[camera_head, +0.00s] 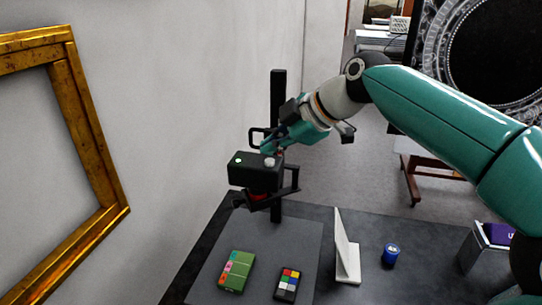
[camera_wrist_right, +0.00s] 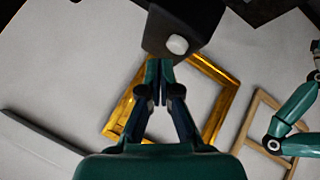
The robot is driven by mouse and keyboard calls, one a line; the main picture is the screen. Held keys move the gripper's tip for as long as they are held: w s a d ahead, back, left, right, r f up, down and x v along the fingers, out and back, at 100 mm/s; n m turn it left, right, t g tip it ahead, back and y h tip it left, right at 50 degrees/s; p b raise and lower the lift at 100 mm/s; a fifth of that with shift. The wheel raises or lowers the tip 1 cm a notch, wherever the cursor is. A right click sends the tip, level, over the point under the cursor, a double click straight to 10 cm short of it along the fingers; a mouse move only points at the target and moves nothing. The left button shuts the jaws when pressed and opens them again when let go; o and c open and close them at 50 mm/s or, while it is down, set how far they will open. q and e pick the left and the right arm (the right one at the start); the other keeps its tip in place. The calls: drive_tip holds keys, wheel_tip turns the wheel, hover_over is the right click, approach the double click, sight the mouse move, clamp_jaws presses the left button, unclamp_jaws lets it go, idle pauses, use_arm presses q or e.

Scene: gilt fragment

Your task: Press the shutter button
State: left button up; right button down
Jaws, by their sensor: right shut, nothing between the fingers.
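A black box-shaped camera (camera_head: 255,176) is mounted on a dark upright post (camera_head: 278,110), with a green light on its top left. The pale round shutter button (camera_head: 269,161) is on its top. My right gripper (camera_head: 271,150) is shut and empty, its tips just behind and above the button in the head view. In the right wrist view, the camera (camera_wrist_right: 172,22) and button (camera_wrist_right: 177,44) are beyond the closed fingertips (camera_wrist_right: 158,64), the button slightly up and right of them. I cannot tell whether the tips touch it. My left gripper is not in view.
Below the camera, a green box (camera_head: 236,271) and a colour chart (camera_head: 288,284) lie on a grey board (camera_head: 262,243). A white upright stand (camera_head: 345,250), a blue jar (camera_head: 391,254) and a purple-topped box (camera_head: 490,240) stand to the right. A gilt frame (camera_head: 95,150) is at left.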

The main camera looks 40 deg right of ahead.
sight(273, 161)
idle(0.3)
wheel_tip(273, 161, up, 5)
drive_tip(key=p, duration=0.4)
drive_tip(key=shift+r, duration=0.1)
idle(0.5)
